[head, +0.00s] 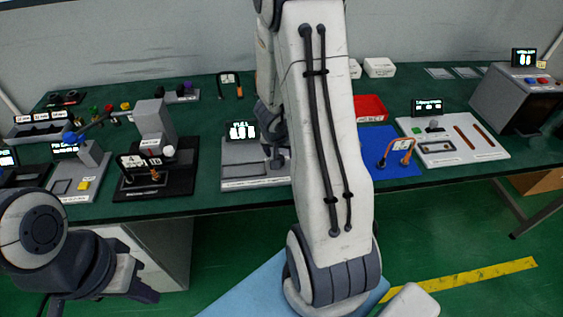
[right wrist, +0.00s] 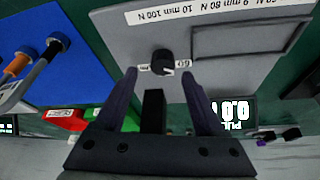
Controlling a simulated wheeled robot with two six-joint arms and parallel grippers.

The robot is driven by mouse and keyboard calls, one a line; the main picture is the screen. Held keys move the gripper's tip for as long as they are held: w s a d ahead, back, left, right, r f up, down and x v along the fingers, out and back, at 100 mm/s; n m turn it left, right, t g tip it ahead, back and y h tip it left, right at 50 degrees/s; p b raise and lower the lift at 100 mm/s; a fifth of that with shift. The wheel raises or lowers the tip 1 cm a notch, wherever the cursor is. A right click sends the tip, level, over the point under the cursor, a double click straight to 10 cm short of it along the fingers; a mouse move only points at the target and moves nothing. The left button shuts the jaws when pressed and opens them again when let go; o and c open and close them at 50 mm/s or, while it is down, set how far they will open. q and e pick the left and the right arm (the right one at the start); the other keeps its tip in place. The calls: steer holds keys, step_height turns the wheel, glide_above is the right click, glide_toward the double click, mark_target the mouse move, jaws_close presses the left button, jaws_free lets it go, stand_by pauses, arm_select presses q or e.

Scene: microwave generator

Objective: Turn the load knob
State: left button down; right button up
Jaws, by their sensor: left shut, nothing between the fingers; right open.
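A small round black knob (right wrist: 163,61) stands on a grey panel (right wrist: 130,35) in the right wrist view, beside a small white label. My right gripper (right wrist: 160,75) is open, with one fingertip on each side just below the knob in the picture; I cannot tell whether they touch it. In the head view the grey unit (head: 238,171) with its lit display (head: 241,131) is at the table's middle, and my right arm hides its right part. The knob cannot be made out there. My left gripper (head: 105,285) is shut and empty, low at the left, off the table's front edge.
A blue mat (head: 380,140) with an orange-handled cable lies right of the unit. A black stand (head: 150,180) is to the left, and a white panel (head: 470,150) is farther right. Bare green tabletop shows between them.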

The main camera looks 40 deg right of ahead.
steer(key=b+x, duration=0.1)
steer(key=x, duration=0.2)
steer(key=shift+f, duration=0.1)
arm_select(q)
step_height(320, 180, down, 2)
steer(key=shift+f, duration=0.15)
